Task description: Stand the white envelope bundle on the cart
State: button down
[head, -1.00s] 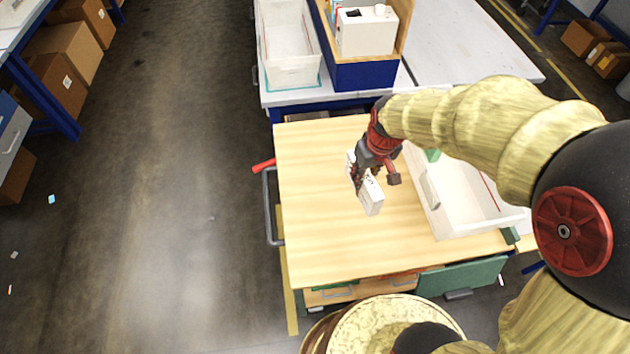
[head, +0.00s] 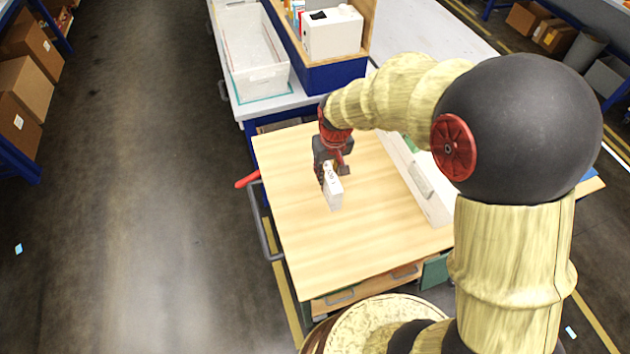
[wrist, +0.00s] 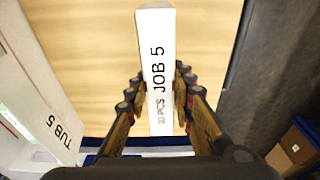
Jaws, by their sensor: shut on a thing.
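The white envelope bundle (head: 333,188) is in my gripper (head: 332,172), over the wooden top of the cart (head: 350,245).
A white tub (head: 418,172) sits on the right part of the cart top, partly behind my arm; its "TUB 5" label (wrist: 60,130) shows in the wrist view. Another white tub (head: 255,50) and a white machine (head: 332,33) stand behind. The cart top's front and left are clear.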

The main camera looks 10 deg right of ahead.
jog(key=shift+w+a+f+b, duration=0.5)
jog(key=shift+w+f, duration=0.2)
jog(key=shift+f, duration=0.8)
jog(key=shift+w+a+f+b, duration=0.45)
jog(key=shift+w+f, duration=0.3)
jog(key=shift+f, duration=0.8)
jog(key=shift+w+a+f+b, duration=0.5)
jog(key=shift+w+f, duration=0.2)
jog(key=shift+f, duration=0.8)
jog(key=shift+f, duration=0.15)
jog(key=c, duration=1.5)
grip_release()
jog(key=shift+c, duration=0.2)
